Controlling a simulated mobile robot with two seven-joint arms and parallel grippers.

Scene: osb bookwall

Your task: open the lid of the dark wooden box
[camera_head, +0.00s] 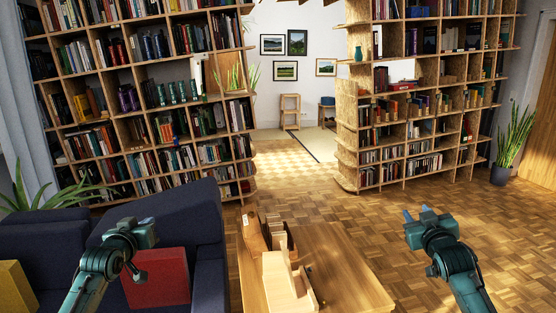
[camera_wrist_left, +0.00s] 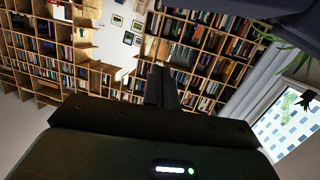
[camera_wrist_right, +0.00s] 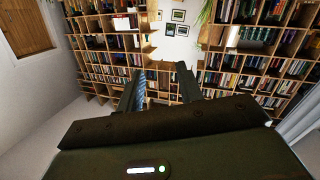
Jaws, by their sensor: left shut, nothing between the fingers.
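A low wooden table (camera_head: 345,275) stands at the bottom middle of the head view. Brown wooden pieces (camera_head: 254,233) stand at its far left, with a dark gap between them. I cannot tell whether they are the dark wooden box or its lid. My left gripper (camera_head: 150,232) is over the sofa, left of the table and apart from it. Its fingers (camera_wrist_left: 162,88) are together and empty in the left wrist view. My right gripper (camera_head: 418,213) is right of the table, apart from it. Its fingers (camera_wrist_right: 161,88) are spread and empty in the right wrist view.
A pale wooden holder (camera_head: 282,285) stands on the table's near left. A dark blue sofa (camera_head: 205,215) with a red cushion (camera_head: 158,280) borders the table's left. Bookshelves (camera_head: 150,100) rise behind. The table's right half and parquet floor beyond are clear.

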